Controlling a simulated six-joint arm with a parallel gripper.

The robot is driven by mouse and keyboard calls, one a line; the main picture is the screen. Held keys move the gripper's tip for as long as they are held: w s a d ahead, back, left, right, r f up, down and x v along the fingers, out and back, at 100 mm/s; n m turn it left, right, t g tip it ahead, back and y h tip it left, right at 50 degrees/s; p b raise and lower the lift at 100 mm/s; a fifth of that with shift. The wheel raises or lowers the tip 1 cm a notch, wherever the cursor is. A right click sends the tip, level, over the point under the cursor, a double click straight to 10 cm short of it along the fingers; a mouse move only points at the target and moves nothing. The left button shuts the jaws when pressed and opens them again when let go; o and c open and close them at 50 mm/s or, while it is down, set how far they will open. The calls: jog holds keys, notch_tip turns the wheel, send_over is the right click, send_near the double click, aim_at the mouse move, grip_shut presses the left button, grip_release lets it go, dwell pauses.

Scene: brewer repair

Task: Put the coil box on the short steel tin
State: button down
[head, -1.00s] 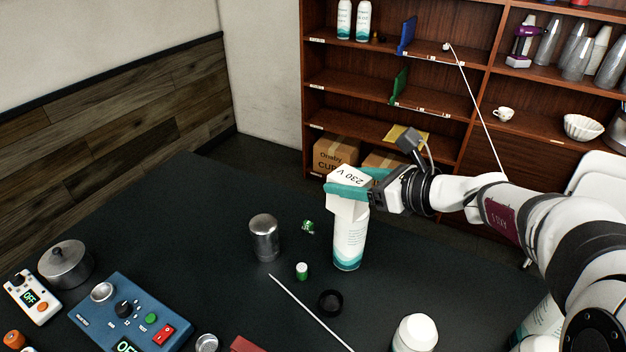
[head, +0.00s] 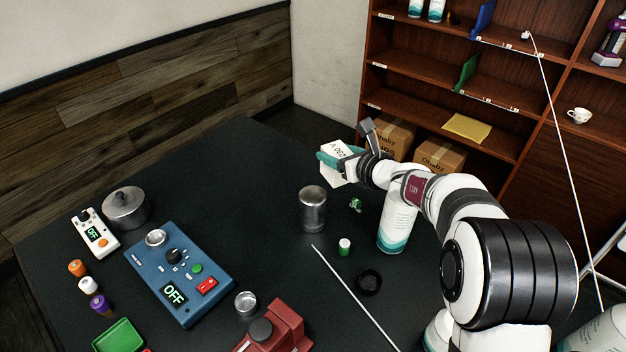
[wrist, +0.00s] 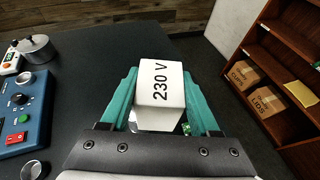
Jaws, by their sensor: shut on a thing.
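The coil box, a white block marked "230 V" (head: 336,172), is held between the teal fingers of my gripper (head: 338,160), up in the air. In the wrist view the box (wrist: 160,82) sits between both fingers with its label facing up. A plain steel tin (head: 313,210), a closed cylinder, stands upright on the dark table, below the box in the head view. It does not show in the wrist view. A smaller, lower steel vessel (head: 246,303) stands nearer, beside the blue device; it also shows in the wrist view (wrist: 32,170).
A white and teal bottle (head: 397,225) stands right of the steel tin. A green-and-white cylinder (head: 345,246), a black ring (head: 369,281) and a thin white rod (head: 350,295) lie nearby. The blue device (head: 180,272) and a lidded pot (head: 126,208) are at left.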

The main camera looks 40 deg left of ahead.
jog(key=shift+s+a+f, duration=0.3)
jog(key=shift+a+f, duration=0.6)
jog(key=shift+f, duration=0.35)
jog(key=shift+s+a+f, duration=0.25)
jog(key=shift+a+f, duration=0.65)
jog(key=shift+f, duration=0.3)
jog(key=shift+s+a+f, duration=0.3)
jog(key=shift+a+f, duration=0.6)
jog(key=shift+f, duration=0.35)
jog(key=shift+f, duration=0.15)
jog(key=shift+c, duration=0.6)
grip_release()
